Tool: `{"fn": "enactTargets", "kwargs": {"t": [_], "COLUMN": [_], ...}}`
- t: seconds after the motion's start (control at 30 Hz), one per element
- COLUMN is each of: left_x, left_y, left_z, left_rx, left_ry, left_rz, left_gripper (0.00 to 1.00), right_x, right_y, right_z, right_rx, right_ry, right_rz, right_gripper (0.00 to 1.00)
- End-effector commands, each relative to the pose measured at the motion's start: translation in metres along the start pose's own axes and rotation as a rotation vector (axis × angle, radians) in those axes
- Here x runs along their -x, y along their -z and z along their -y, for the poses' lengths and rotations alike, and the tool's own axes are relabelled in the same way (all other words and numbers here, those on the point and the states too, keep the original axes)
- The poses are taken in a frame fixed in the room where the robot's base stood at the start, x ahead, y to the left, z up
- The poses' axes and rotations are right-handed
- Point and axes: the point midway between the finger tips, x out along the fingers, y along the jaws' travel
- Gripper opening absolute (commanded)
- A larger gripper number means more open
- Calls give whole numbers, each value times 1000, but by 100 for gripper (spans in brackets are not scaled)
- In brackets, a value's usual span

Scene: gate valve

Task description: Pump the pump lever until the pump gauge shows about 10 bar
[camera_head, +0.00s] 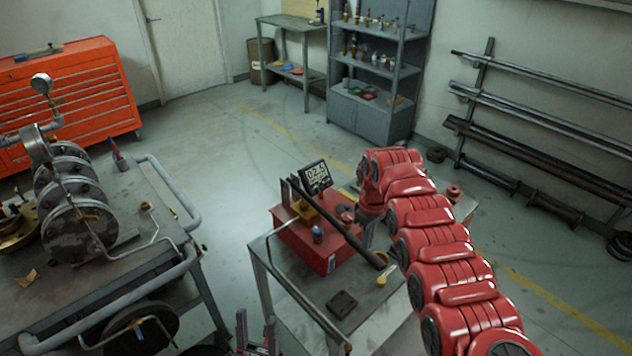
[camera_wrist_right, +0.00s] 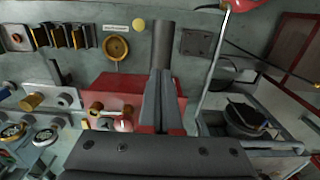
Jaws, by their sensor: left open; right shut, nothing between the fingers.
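The red pump (camera_head: 318,240) stands on a small metal table in the head view. Its dark lever (camera_head: 335,226) slopes down to the right across the pump. My left gripper (camera_head: 256,338) is open and empty at the bottom edge.
A dark block (camera_head: 342,304) and a yellow item (camera_head: 383,279) lie on the pump table (camera_head: 300,318). A workbench (camera_head: 130,205) with flanged pipework stands to the left. A pipe rack (camera_head: 540,125) lines the right wall. The floor behind the pump is clear.

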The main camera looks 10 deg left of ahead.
Motion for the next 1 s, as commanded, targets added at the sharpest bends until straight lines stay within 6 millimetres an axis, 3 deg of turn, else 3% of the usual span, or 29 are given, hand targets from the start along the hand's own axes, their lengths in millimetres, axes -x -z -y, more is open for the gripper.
{"fn": "enactTargets", "kwargs": {"t": [0.07, 0.3, 0.5, 1.0], "left_x": [-12, -14, -32, -31], "left_y": [2, 2, 6, 5], "left_z": [1, 1, 2, 2], "left_rx": [0, 0, 0, 0], "left_ry": [0, 0, 0, 0], "left_rz": [0, 0, 0, 0], "left_gripper": [50, 50, 50, 50], "right_x": [19, 69, 114, 115], "right_y": [0, 1, 1, 0], "right_z": [-1, -1, 0, 0], "right_rx": [-2, 0, 1, 0], "right_ry": [-1, -5, -1, -1], "right_rz": [-2, -5, -2, -1], "right_gripper": [0, 0, 0, 0]}}
